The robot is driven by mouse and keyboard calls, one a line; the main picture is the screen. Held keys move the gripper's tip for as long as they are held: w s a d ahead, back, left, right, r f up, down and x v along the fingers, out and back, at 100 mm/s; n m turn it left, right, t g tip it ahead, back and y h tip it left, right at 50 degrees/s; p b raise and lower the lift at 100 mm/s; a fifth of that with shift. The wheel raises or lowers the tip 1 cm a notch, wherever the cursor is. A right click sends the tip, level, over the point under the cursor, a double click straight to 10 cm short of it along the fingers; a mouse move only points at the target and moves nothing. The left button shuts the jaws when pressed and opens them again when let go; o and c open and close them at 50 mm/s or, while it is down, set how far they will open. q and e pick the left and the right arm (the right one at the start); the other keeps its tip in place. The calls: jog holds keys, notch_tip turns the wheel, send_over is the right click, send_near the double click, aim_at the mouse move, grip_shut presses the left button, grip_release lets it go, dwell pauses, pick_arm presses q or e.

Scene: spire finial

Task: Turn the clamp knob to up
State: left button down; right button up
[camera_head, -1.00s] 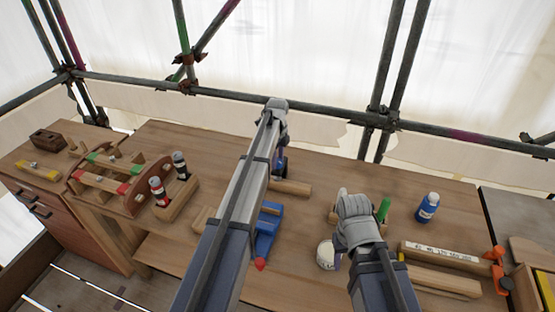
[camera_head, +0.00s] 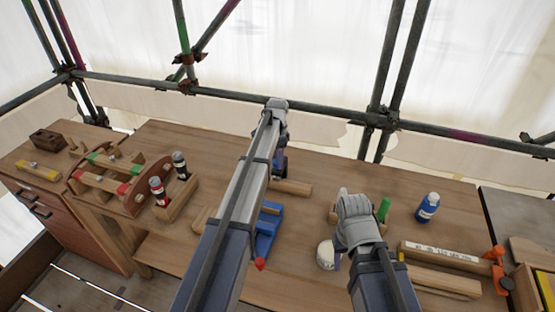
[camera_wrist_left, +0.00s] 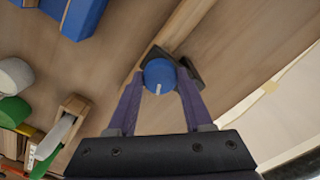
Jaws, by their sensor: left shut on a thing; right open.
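The clamp knob (camera_wrist_left: 160,73) is a round blue cap with a short white mark, seen face-on in the left wrist view. The mark points toward the bottom of that view. My left gripper (camera_wrist_left: 160,84) is shut on the knob, one purple finger on each side. A dark bracket (camera_wrist_left: 188,70) sits beside the knob next to a wooden bar. In the head view my left gripper (camera_head: 279,163) is partly hidden by its arm, and the knob cannot be made out. My right gripper (camera_head: 338,262) is open, mostly hidden behind its wrist, near a white round container (camera_head: 326,254).
A blue piece (camera_head: 267,232) lies beside the left arm. A blue bottle (camera_head: 427,207), a green-topped item (camera_head: 384,209) and wooden bars with an orange clamp (camera_head: 497,268) are at right. A wooden rack (camera_head: 178,195) holds two bottles at left. Scaffold poles stand behind the bench.

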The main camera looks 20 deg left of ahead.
pick_arm(q)
jog(key=n, duration=0.5)
jog(key=shift+n, duration=0.4)
jog(key=n, duration=1)
jog(key=shift+n, duration=0.4)
jog(key=n, duration=1.1)
jog(key=shift+n, duration=0.4)
jog(key=n, duration=1.1)
jog(key=shift+n, duration=2.9)
